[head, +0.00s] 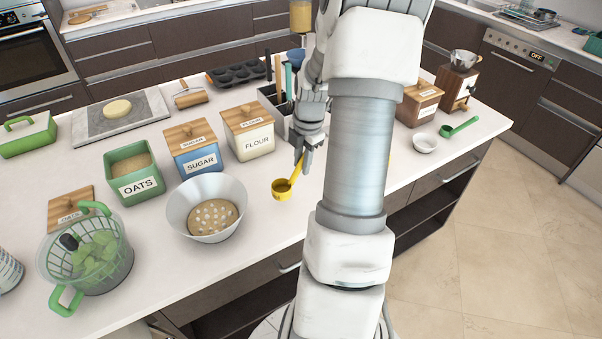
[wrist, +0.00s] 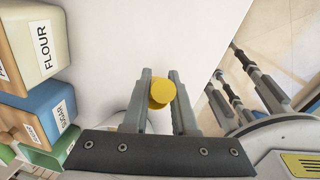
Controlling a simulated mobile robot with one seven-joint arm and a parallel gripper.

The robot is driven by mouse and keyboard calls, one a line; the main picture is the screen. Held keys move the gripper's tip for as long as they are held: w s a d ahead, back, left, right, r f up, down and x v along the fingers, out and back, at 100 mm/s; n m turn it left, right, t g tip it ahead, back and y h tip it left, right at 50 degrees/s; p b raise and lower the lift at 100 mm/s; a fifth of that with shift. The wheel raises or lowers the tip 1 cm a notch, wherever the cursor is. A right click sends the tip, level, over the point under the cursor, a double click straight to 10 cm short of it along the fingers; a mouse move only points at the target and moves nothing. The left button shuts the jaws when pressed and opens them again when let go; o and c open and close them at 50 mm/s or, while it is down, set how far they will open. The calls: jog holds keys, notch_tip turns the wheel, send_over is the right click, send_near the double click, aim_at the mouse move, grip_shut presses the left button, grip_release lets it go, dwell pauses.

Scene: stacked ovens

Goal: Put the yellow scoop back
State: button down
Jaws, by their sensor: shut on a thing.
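The yellow scoop (head: 283,189) has a round cup at its lower end and a handle slanting up to my gripper (head: 303,150). My gripper is shut on the handle. The cup is close to the white counter, to the right of the white bowl; I cannot tell whether it touches the surface. In the wrist view the scoop's yellow end (wrist: 160,92) shows between the two fingers of my gripper (wrist: 161,82).
The flour canister (head: 250,132), sugar canister (head: 193,150) and open oats canister (head: 130,172) stand left of my gripper. A white bowl (head: 178,212) holds batter. A green colander (head: 88,262) is at front left. A green scoop (head: 460,127) lies at right. Counter around the yellow scoop is clear.

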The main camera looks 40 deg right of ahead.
jog(key=shift+w+f, duration=0.1)
jog(key=shift+f, duration=1.95)
jog(key=shift+f, duration=0.25)
jog(key=c, duration=0.7)
grip_release()
jog(key=shift+r, duration=0.1)
jog(key=shift+r, duration=0.1)
jog(key=r, duration=0.4)
jog(key=s+r, duration=0.1)
jog(key=r, duration=0.7)
jog(key=shift+s+d, duration=0.1)
jog(key=shift+s, duration=0.05)
